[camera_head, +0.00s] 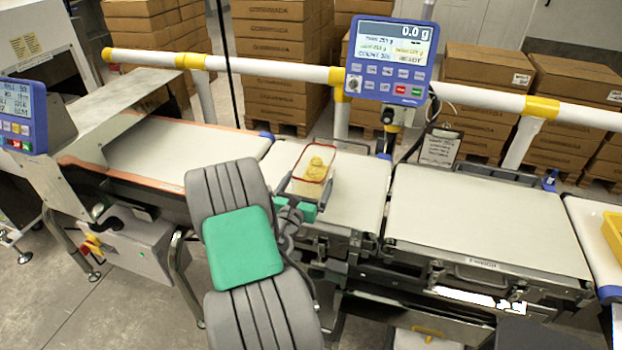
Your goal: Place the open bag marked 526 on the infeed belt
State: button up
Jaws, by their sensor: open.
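An open clear bag with a red rim and yellow contents (316,166) is upright at the short middle belt (352,205). No number can be read on it, and its base is partly hidden by my gripper. No belt shows a label reading infeed; the left belt (180,148) has orange edges, and a wider belt (480,215) lies to the right.
A blue display (390,60) on a post reads 0.0 g. A white rail with yellow joints (270,70) runs behind the belts. A clipboard (440,147) stands behind the right belt. A yellow tray (613,232) is at the far right. Stacked cartons (275,50) fill the background.

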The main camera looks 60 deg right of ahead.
jog(key=a, duration=0.2)
jog(key=a+b, duration=0.1)
jog(key=a, duration=0.2)
jog(key=s+a, duration=0.1)
jog(key=a, duration=0.2)
jog(key=shift+f+b, duration=0.1)
jog(key=shift+b, duration=0.25)
jog(key=shift+s+a, duration=0.15)
jog(key=shift+a, duration=0.2)
